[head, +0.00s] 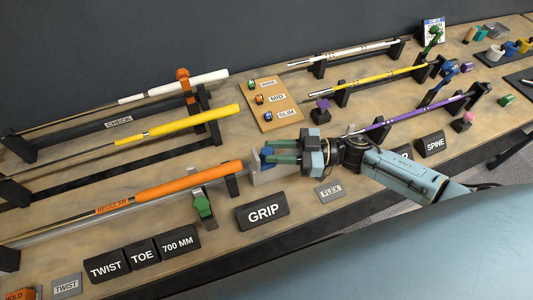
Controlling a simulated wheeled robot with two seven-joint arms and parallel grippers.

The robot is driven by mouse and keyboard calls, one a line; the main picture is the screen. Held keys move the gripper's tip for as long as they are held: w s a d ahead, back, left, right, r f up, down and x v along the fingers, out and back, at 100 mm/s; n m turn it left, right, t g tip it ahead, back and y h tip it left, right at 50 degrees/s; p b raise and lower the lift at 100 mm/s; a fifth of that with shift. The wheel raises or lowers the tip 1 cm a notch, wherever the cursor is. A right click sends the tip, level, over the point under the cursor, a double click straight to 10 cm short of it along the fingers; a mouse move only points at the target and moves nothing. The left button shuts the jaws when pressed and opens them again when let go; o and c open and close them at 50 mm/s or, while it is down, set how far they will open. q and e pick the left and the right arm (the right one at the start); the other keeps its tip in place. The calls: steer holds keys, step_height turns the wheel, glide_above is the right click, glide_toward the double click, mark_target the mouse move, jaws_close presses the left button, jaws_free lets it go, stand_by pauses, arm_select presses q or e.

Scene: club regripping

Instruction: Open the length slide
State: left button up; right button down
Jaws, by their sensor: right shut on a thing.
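My right gripper (268,151) reaches in from the right. Its green fingers are closed around a small blue knob (267,151) on a pale grey block (270,175), which looks like the length slide. The block stands just past the butt end of the orange-gripped club (190,181), with the dark rest post between or close beside them. That club lies along the front rail. Part of the block and knob is hidden by the fingers. My left gripper is not in view.
A green clamp (202,205) stands at the orange grip. A yellow-gripped club (190,123) and a white-gripped club (180,88) lie behind. The GRIP sign (262,211) and FLEX plate (330,192) sit in front. A wooden board (283,120) with small knobs lies behind my gripper.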

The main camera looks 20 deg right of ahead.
steer(key=shift+d, duration=1)
steer(key=c, duration=1.1)
jaws_free()
steer(key=shift+a, duration=0.1)
steer(key=shift+b+v, duration=1.3)
steer(key=shift+v, duration=5.4)
steer(key=shift+w, duration=0.1)
